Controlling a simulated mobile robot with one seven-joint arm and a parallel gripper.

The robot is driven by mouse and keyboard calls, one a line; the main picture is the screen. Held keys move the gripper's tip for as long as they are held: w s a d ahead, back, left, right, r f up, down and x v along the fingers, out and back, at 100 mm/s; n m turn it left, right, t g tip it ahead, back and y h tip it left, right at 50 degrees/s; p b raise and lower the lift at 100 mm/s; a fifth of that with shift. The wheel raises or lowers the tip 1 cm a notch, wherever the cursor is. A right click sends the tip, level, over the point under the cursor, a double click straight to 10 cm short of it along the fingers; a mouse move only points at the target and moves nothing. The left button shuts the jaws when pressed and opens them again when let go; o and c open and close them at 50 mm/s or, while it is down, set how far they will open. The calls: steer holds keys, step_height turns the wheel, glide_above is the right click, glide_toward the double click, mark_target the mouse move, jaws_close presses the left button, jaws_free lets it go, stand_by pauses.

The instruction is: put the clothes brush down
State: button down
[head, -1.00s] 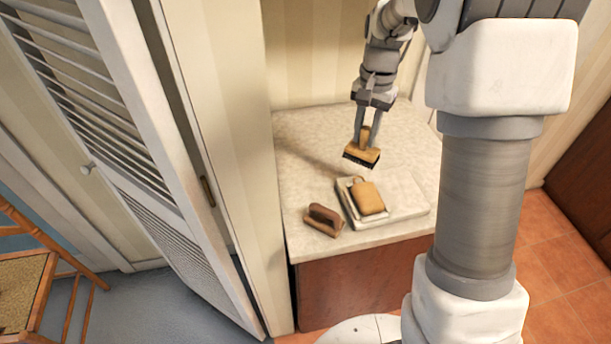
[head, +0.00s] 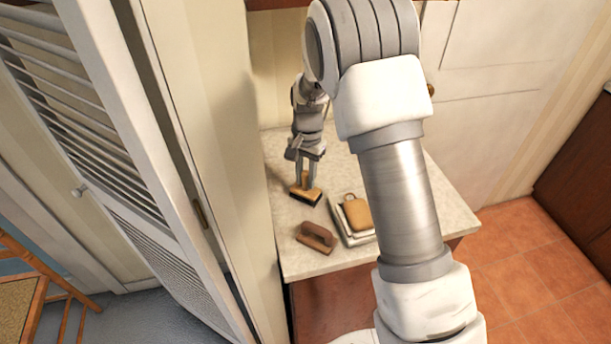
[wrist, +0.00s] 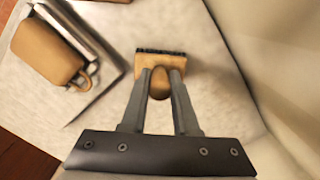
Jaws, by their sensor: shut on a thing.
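The clothes brush (head: 306,195) has a tan wooden back, an upright handle and dark bristles. My gripper (head: 307,178) is shut on its handle from above. The brush is low over the left part of the pale countertop (head: 410,200), bristles down; I cannot tell whether the bristles touch the surface. In the wrist view the brush (wrist: 178,62) sits between the fingers of my gripper (wrist: 160,80), with the rounded handle end between them.
A brown wooden block-like tool with a handle (head: 316,237) lies near the counter's front edge. Right of it, a tan padded item (head: 357,212) lies on a pale tray-like stack (head: 338,220). A wall and a louvred door (head: 100,150) stand at left. The counter's back right is clear.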

steer(key=shift+f, duration=0.2)
steer(key=c, duration=0.7)
jaws_free()
steer(key=shift+r, duration=0.1)
